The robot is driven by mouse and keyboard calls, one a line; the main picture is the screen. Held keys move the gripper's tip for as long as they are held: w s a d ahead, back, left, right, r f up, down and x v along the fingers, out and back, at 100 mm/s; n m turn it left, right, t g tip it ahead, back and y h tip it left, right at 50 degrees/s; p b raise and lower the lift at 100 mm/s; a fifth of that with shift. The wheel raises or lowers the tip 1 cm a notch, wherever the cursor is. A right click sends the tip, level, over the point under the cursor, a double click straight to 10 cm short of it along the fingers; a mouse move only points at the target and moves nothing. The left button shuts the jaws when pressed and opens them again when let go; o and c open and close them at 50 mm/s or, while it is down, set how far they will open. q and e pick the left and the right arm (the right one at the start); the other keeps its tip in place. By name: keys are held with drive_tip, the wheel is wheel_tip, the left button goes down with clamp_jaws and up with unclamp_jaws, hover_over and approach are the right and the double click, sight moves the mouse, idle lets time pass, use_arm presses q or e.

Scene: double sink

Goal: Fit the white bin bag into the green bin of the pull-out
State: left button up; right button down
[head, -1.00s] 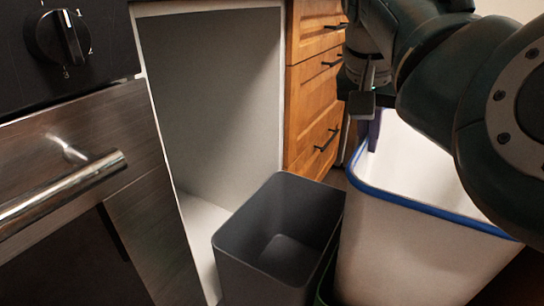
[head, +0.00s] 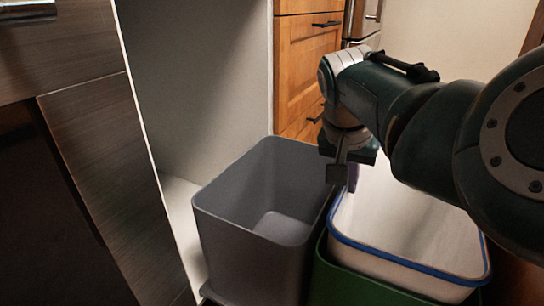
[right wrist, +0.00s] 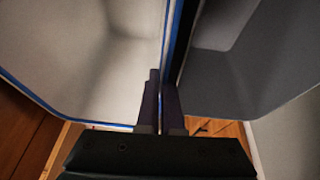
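The white bin bag (head: 415,225), box-shaped with a blue rim, sits partly inside the green bin (head: 350,287) at the lower right of the head view. Its rim stands above the green bin's edge at the front. My right gripper (head: 352,178) is at the bag's left rim, beside the grey bin. In the right wrist view, the fingers of the gripper (right wrist: 160,100) are close together on the blue rim of the bag (right wrist: 85,55). The bag's far side is hidden behind my right arm. My left gripper is out of view.
A grey bin (head: 235,235) stands open and empty directly left of the green bin. Behind it are an open white cabinet (head: 200,80) and wooden drawers (head: 305,60).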

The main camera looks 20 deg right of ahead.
drive_tip(key=shift+f, duration=0.55)
drive_tip(key=shift+r, duration=0.15)
drive_tip(key=shift+f, duration=0.2)
drive_tip(key=c, duration=1.1)
unclamp_jaws()
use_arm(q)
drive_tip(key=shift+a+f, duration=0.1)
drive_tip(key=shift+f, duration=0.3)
use_arm(e)
drive_tip(key=shift+r, duration=0.15)
